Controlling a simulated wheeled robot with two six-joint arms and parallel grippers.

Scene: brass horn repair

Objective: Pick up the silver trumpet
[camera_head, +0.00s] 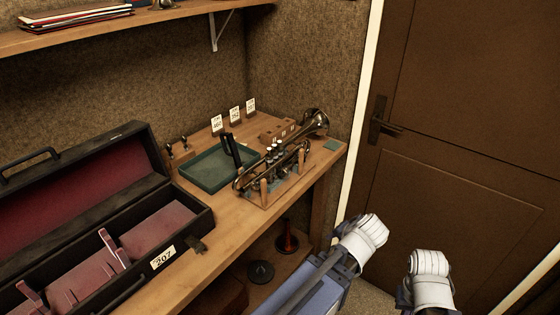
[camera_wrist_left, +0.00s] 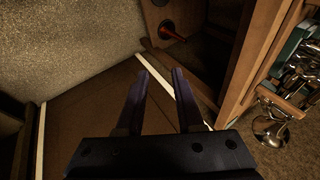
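The silver trumpet (camera_head: 272,160) lies on a wooden stand with upright pegs on the bench, its bell (camera_head: 316,121) towards the right back. In the left wrist view the trumpet bell (camera_wrist_left: 270,132) shows at the right edge, with the image apparently turned over. My left gripper (camera_wrist_left: 160,73) has its two dark fingers apart with nothing between them. It is clear of the trumpet, off to one side of the bench edge. In the head view my left arm is low in front of the bench; its fingertips are hard to make out. My right gripper's fingers do not show.
An open black case (camera_head: 100,195) with red lining stands on the left of the bench (camera_head: 212,243). A red-orange cone stand (camera_head: 287,243) is below the bench. A brown door (camera_head: 470,110) is at right.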

